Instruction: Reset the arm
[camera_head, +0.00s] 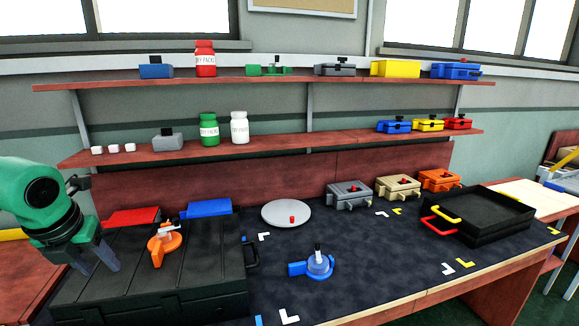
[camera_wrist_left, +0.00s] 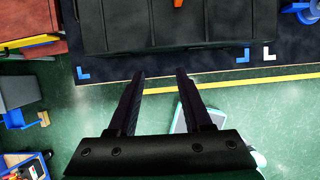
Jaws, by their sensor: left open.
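My left gripper (camera_head: 97,258) is at the left in the head view, on the green arm, pointing down by the left end of the black ribbed case (camera_head: 200,275). Its two fingers are apart with nothing between them. An orange clamp-like part (camera_head: 164,245) stands on the case, apart from the gripper. My right gripper does not show.
A blue part (camera_head: 314,266), a round grey plate (camera_head: 286,214) and a black tray with red and yellow handles (camera_head: 485,215) are on the dark mat. Grey, tan and orange boxes (camera_head: 398,187) stand at the back. Shelves above (camera_head: 240,84) hold jars and boxes.

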